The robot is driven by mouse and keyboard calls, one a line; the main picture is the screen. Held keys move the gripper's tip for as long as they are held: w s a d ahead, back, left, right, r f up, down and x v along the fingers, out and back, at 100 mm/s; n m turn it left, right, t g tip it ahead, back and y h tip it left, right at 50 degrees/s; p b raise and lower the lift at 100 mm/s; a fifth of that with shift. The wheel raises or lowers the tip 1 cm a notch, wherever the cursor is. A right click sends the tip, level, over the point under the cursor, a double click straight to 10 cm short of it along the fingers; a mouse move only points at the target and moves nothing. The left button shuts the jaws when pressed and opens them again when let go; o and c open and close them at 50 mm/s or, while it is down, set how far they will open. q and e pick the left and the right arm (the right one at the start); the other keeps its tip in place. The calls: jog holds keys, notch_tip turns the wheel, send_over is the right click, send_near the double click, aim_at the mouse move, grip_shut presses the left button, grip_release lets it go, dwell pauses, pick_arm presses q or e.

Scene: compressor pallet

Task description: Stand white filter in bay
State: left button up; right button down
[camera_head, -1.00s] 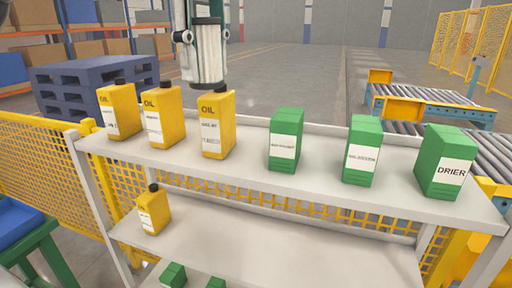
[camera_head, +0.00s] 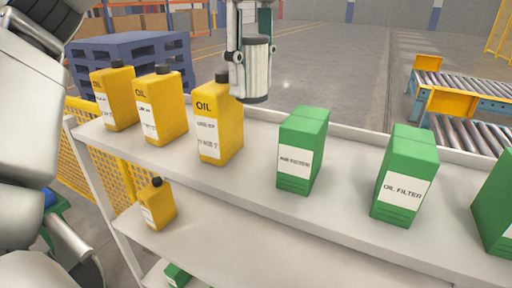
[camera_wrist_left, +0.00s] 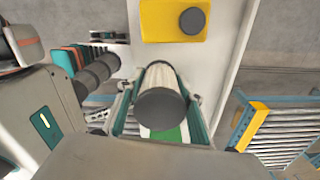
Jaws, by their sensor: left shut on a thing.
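The white filter (camera_head: 257,65) is a pale ribbed cylinder with a dark end cap at its bottom. My left gripper (camera_head: 251,58) is shut on it and holds it roughly upright at the top of the head view, behind the gap between an oil jug and a green box. In the left wrist view the filter (camera_wrist_left: 161,76) sits between the fingers, its dark cap (camera_wrist_left: 161,108) towards the camera. In the head view the upper shelf (camera_head: 240,188) has a bare stretch between that jug and that box. No bay marking is readable. My right gripper is not in view.
Several yellow oil jugs (camera_head: 219,128) stand on the upper shelf's left. Green boxes (camera_head: 303,147) stand right, one labelled oil filter (camera_head: 405,175). A small yellow jug (camera_head: 158,203) stands on the lower shelf. A blue pallet stack (camera_head: 130,52) and roller conveyor (camera_head: 465,98) lie behind.

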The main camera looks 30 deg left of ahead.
pick_arm(q)
jog(key=f, duration=1.4)
jog(key=shift+w, duration=0.2)
jog(key=shift+f, duration=0.1)
jog(key=o, duration=1.1)
